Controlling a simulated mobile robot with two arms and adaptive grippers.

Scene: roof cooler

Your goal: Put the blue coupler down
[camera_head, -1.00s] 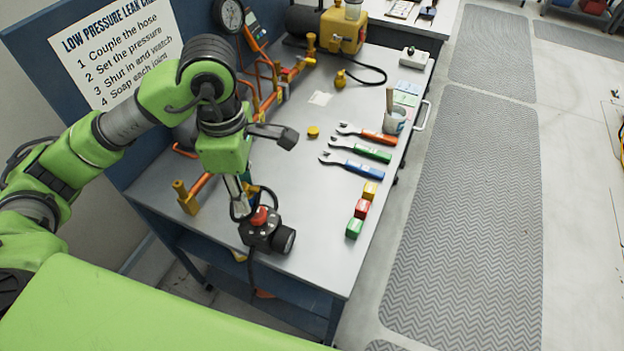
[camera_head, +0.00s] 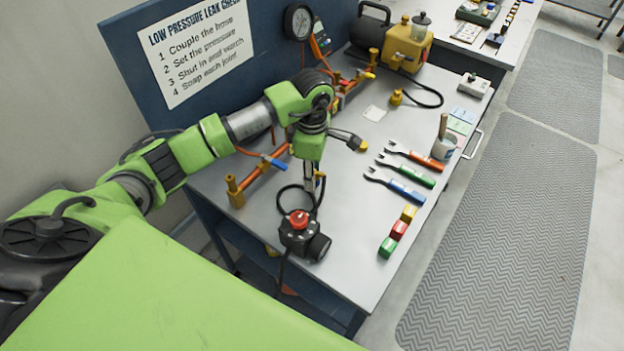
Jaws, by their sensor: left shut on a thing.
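My left gripper (camera_head: 314,184) points down over the front part of the grey bench, just behind a black box with a red knob (camera_head: 299,220). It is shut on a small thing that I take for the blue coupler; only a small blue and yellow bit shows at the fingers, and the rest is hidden. A black hose loops beside the gripper and the box. I cannot tell whether the held thing touches the bench. My right gripper is not in view.
A brass and orange pipe (camera_head: 266,170) with a blue part (camera_head: 275,163) lies left of the gripper. Several wrenches (camera_head: 397,191) and coloured blocks (camera_head: 398,230) lie to the right. The bench top (camera_head: 345,250) right of the box is clear. A yellow unit (camera_head: 408,48) stands at the back.

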